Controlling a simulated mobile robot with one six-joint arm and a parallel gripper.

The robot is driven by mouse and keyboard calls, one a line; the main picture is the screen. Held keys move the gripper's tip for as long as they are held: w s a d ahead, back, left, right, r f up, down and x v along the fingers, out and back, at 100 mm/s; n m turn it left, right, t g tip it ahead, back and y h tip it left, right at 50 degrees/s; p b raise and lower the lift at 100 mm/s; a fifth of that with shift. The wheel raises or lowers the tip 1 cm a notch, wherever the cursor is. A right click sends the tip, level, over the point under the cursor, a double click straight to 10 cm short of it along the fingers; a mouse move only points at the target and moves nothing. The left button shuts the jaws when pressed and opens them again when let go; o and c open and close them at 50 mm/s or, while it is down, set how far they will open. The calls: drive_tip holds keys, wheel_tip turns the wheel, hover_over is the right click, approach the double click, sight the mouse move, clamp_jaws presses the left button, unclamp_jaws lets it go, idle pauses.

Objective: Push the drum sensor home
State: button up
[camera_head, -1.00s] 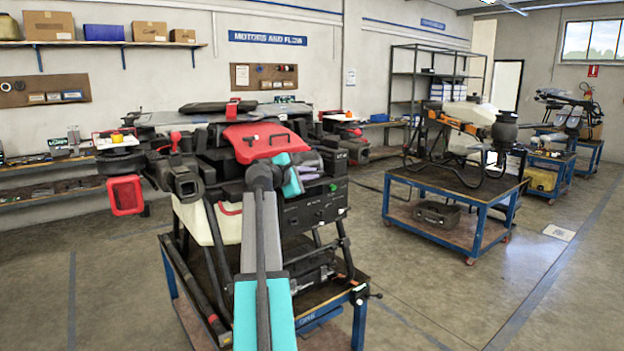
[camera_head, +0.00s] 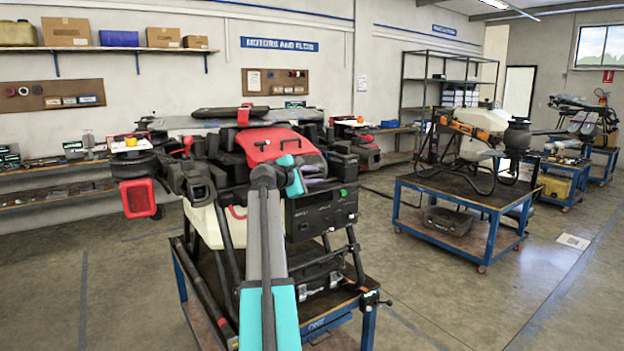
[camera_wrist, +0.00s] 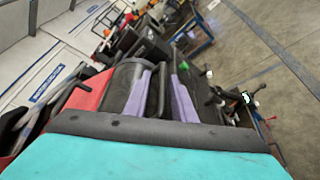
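A large spray drone with a red top cover (camera_head: 272,145), black boxes and a pale tank (camera_head: 208,226) stands on a blue-framed cart (camera_head: 345,318). My teal and grey arm reaches toward the drone from the front. My gripper (camera_wrist: 160,92) points at the drone's body, close to a black equipment box (camera_head: 318,210) on its right side. In the wrist view its two dark fingers with purple pads stand apart, and dark parts show between them. I see nothing clearly held. I cannot single out the drum sensor in either view; it may be hidden or too small.
Folded drone arms and a red-framed part (camera_head: 139,198) jut out to the left. A second blue cart (camera_head: 470,238) with an orange and white drone stands to the right. Shelves line the back wall. The floor between the carts is clear.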

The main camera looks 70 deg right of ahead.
drive_tip(key=shift+w, duration=0.1)
drive_tip(key=shift+a, duration=0.2)
drive_tip(key=b+v, duration=0.2)
drive_tip(key=v, duration=1.1)
drive_tip(key=shift+a+b, duration=0.2)
drive_tip(key=shift+b, duration=0.1)
drive_tip(key=shift+r, duration=0.15)
